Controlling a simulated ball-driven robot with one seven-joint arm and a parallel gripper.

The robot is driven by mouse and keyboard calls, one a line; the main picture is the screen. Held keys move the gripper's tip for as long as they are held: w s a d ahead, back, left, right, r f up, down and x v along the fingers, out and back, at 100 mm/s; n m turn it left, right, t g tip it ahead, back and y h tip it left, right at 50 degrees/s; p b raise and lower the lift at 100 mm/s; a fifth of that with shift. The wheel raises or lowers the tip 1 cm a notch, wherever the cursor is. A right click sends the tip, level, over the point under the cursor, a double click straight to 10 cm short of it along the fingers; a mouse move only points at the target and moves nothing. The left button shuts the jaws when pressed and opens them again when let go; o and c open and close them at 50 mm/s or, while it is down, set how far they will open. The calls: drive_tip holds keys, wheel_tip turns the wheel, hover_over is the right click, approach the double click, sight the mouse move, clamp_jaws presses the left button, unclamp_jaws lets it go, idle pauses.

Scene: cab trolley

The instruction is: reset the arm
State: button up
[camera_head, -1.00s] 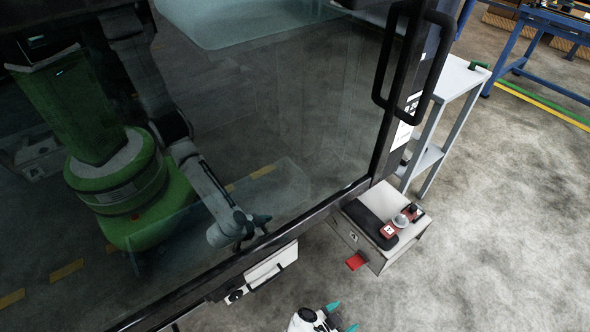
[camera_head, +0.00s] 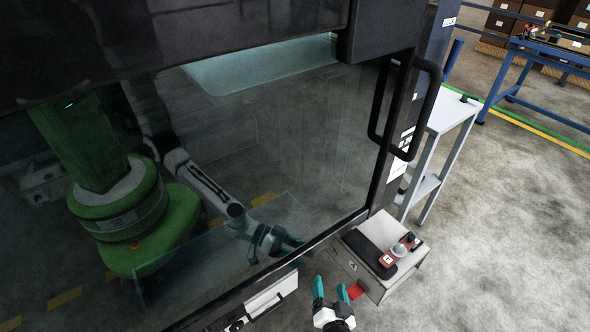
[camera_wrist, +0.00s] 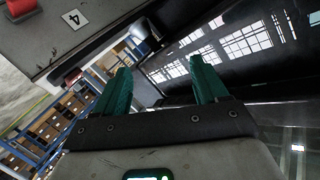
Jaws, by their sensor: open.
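My gripper (camera_head: 331,290) is at the bottom of the head view, in front of the dark glass door. Its two teal fingers are apart with nothing between them. In the wrist view my gripper (camera_wrist: 160,85) also shows open and empty, with a dark reflective panel and a shelf beyond the fingers. A grey control box (camera_head: 399,279) with red and dark items on top stands just right of the gripper. A red tab (camera_head: 355,291) on its side shows close to the right finger.
The glass door (camera_head: 300,150) has a black handle (camera_head: 432,110) and reflects my green body and arm. A white trolley (camera_head: 452,112) stands to the right. A blue table (camera_head: 545,50) is at the back right. The floor (camera_head: 510,230) at right is clear.

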drive_tip(key=s+a+r+n+g+y+p, duration=0.1)
drive_tip(key=s+r+n+g+y+p, duration=0.2)
drive_tip(key=s+r+n+g+y, duration=0.35)
drive_tip(key=s+d+r+g+h+p, duration=0.1)
drive_tip(key=s+d+r+g+h, duration=0.1)
drive_tip(key=s+d, duration=0.4)
drive_tip(key=s+d+r+g+h+p, duration=0.1)
drive_tip(key=s+d+r+g+h, duration=0.2)
drive_tip(key=s, duration=0.7)
drive_tip(key=s+d+r+m+g+h+p, duration=0.1)
drive_tip(key=s+d+r+g+h, duration=0.1)
drive_tip(key=s+d+r, duration=0.4)
drive_tip(key=s+d+g, duration=0.1)
drive_tip(key=s+d, duration=0.1)
drive_tip(key=d, duration=0.2)
drive_tip(key=shift+c, duration=0.3)
